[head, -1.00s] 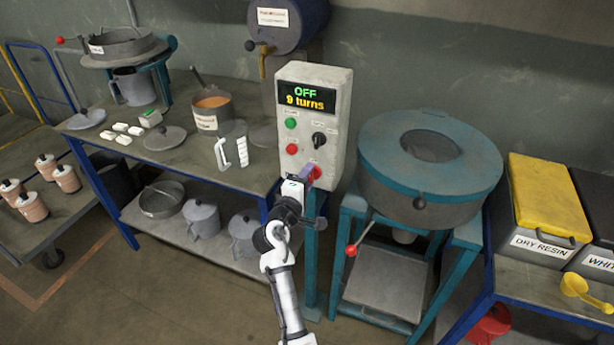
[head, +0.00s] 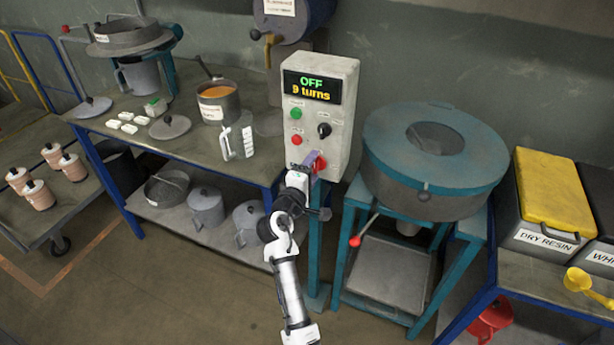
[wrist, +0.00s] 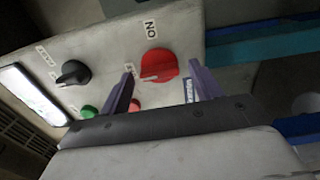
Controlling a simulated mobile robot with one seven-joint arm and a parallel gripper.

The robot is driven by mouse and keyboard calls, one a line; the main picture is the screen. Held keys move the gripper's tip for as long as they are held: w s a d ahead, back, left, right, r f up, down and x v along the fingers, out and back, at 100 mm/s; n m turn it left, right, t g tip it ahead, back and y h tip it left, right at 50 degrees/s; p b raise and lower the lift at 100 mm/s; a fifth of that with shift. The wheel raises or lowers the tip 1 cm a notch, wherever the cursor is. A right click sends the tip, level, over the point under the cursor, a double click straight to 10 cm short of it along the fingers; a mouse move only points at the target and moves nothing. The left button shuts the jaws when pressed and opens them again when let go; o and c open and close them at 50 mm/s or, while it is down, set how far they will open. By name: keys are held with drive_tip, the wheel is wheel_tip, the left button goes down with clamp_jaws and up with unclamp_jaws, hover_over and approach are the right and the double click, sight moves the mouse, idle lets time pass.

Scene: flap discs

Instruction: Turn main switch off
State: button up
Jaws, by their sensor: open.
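The control box (head: 345,110) is pale and stands upright, its display reading "OFF" and "9 turns". The main switch is a red rotary knob (head: 320,163) low on its front, partly hidden by my gripper (head: 308,163). In the wrist view, the red knob (wrist: 158,65) has a white mark toward the lower left; a label beside it appears to read "ON", turned round. My gripper (wrist: 163,75) is open there, with its purple fingers on either side of the knob. Gaps show between the fingers and the knob; I cannot tell whether either touches it.
The box also carries a black knob (head: 324,130), a green button (head: 296,113) and a red button (head: 297,140). A teal round machine (head: 435,150) stands close on the right. A workbench (head: 185,150) with a pot and a white jug is on the left.

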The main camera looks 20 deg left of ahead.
drive_tip(key=s+b, duration=0.3)
drive_tip(key=s, duration=1)
drive_tip(key=shift+s+a+b, duration=0.25)
drive_tip(key=shift+s+b, duration=0.05)
drive_tip(key=shift+s, duration=0.05)
